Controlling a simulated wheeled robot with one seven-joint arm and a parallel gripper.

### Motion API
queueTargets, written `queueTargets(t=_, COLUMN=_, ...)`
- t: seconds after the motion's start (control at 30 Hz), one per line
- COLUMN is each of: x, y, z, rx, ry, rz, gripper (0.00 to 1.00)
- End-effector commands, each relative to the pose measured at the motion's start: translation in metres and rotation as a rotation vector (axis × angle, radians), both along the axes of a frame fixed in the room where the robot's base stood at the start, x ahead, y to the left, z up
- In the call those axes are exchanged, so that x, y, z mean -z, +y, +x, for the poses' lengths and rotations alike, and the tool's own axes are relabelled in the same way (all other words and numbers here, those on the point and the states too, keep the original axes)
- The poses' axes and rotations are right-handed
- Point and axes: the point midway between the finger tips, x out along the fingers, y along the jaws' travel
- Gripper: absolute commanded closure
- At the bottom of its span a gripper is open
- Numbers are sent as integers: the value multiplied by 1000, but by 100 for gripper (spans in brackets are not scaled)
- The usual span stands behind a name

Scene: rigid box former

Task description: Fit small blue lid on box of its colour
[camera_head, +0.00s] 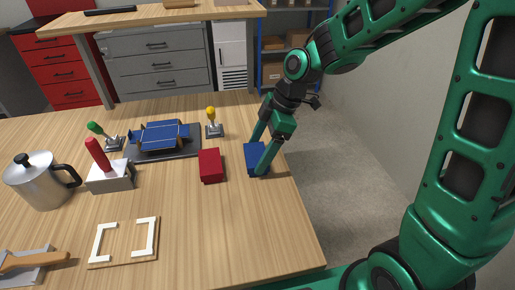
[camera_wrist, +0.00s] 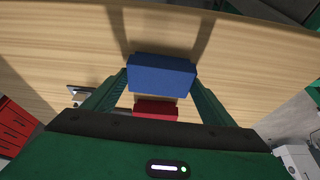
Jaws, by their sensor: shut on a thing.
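A small blue, box-shaped piece (camera_head: 253,158), which looks like the small blue lid, is near the table's right edge. My gripper (camera_head: 257,158) reaches down from above, shut on it. In the wrist view the blue piece (camera_wrist: 162,74) sits between my two fingers. It is at or just above the table top; I cannot tell which, nor whether a box is under it. A red box-shaped piece (camera_head: 210,165) stands to its left, apart, and also shows in the wrist view (camera_wrist: 156,109). A blue piece with tan edges and raised flaps (camera_head: 160,135) lies on a dark tray (camera_head: 183,154).
A yellow-knobbed lever (camera_head: 212,120), green-knobbed lever (camera_head: 100,131), red-handled grey block (camera_head: 107,175) and metal pot (camera_head: 41,181) stand on the table. A board with white corner brackets (camera_head: 125,242) lies in front. Bare wood (camera_head: 230,225) is clear at front right.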

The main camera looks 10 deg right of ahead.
Motion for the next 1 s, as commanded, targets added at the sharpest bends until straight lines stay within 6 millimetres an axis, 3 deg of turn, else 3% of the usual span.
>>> queueTargets(t=0.43, x=1, y=0, z=0, rx=0, ry=0, rz=0, gripper=44)
queueTargets(t=0.47, x=1, y=0, z=0, rx=0, ry=0, rz=0, gripper=18)
queueTargets(t=0.53, x=1, y=0, z=0, rx=0, ry=0, rz=0, gripper=1)
queueTargets(t=0.83, x=0, y=0, z=0, rx=0, ry=-1, rz=0, gripper=1)
queueTargets(t=1.0, x=-12, y=-5, z=1, rx=1, ry=-3, rz=1, gripper=1)
